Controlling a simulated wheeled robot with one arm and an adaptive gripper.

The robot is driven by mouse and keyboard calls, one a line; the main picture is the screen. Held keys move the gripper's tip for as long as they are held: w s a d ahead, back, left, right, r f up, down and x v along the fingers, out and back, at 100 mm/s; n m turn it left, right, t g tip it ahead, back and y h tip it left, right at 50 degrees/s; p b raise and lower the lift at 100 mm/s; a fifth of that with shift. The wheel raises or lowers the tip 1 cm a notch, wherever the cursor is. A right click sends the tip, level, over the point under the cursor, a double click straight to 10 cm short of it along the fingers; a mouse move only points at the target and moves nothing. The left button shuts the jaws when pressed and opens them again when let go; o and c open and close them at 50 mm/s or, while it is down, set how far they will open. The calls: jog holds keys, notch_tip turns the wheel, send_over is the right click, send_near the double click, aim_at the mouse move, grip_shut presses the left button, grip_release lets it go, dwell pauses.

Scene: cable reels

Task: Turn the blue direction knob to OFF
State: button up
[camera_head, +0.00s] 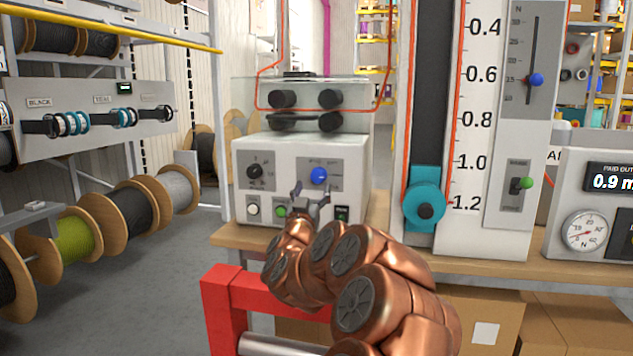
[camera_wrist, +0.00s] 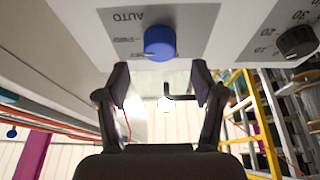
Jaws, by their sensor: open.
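The blue direction knob (camera_head: 319,176) sits on the upper right plate of the white control box (camera_head: 243,200). In the wrist view, the knob (camera_wrist: 160,42) shows upside down beside inverted lettering; AUTO is readable and the smaller words are blurred. My gripper (camera_head: 311,197) is in front of the box, just below the knob in the head view. In the wrist view, my gripper (camera_wrist: 160,72) has its fingers spread wide, with the knob beyond the gap and nothing held.
A black knob (camera_head: 255,171) sits left of the blue one. A white button (camera_head: 253,210) and a green button (camera_head: 281,211) lie below. Rollers (camera_head: 330,99) stand above the box. A teal slider (camera_head: 425,205) on the tall scale is to the right.

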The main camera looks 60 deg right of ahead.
aim_at(317, 177)
jog(key=shift+x, duration=2.4)
jog(key=shift+c, duration=0.2)
jog(key=c, duration=1.1)
jog(key=shift+n, duration=0.3)
jog(key=n+t, duration=0.1)
jog(key=n, duration=0.1)
jog(key=n+t+y, duration=0.1)
jog(key=n, duration=0.1)
jog(key=shift+s+d+n+t+y, duration=0.1)
jog(key=shift+d+n+t+y, duration=0.05)
jog(key=shift+n+t+y, duration=0.7)
jog(key=shift+n+y, duration=0.1)
jog(key=shift+n, duration=1.2)
jog(key=shift+n+t+y, duration=0.45)
jog(key=shift+n+y, duration=0.1)
jog(key=shift+n, duration=1.2)
